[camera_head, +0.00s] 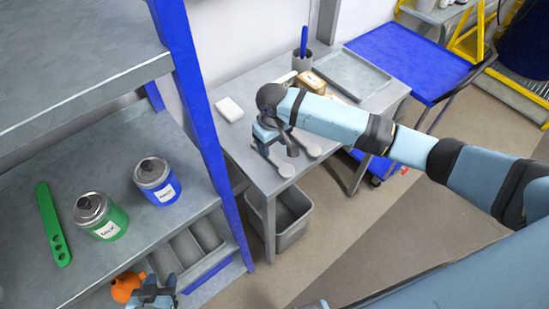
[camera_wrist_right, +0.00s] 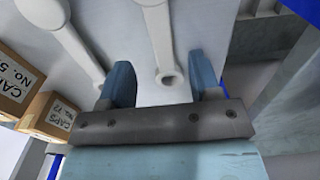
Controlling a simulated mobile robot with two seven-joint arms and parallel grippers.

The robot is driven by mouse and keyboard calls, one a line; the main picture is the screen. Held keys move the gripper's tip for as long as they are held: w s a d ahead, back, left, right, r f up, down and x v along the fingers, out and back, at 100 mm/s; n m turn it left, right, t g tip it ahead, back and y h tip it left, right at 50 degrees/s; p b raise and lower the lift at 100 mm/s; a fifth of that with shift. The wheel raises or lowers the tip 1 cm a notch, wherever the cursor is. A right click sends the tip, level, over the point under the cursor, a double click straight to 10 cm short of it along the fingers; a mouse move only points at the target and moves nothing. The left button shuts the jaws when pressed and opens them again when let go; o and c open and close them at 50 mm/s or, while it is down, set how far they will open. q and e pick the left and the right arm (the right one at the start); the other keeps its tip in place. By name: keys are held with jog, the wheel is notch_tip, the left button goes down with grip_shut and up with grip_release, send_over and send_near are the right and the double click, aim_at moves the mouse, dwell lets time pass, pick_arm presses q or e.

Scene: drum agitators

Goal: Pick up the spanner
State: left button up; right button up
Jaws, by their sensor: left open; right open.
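Two pale grey long-handled tools lie on the grey table. The front one (camera_head: 287,170) has a small holed end in the right wrist view (camera_wrist_right: 160,38) and looks like the spanner. The other tool (camera_head: 313,150), with a broad round end, shows left of it in the wrist view (camera_wrist_right: 72,42). My right gripper (camera_head: 268,140) is open over the table, and in the wrist view its fingers (camera_wrist_right: 163,82) stand either side of the front tool's holed end. Contact cannot be told. My left gripper (camera_head: 158,286) is open, low at the shelf's front, far from the tools.
Caps boxes (camera_head: 312,82), a grey tray (camera_head: 353,74) and a pen cup (camera_head: 302,62) stand at the table's back. A bin (camera_head: 292,228) sits below. The left shelf holds a green can (camera_head: 105,222), a blue can (camera_head: 158,186) and a green holed strip (camera_head: 52,225).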

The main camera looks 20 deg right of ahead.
aim_at(273, 156)
notch_tip(273, 156, down, 5)
jog(key=shift+s+a+f+p, duration=0.1)
jog(key=shift+p, duration=0.4)
jog(key=shift+c, duration=0.2)
grip_shut()
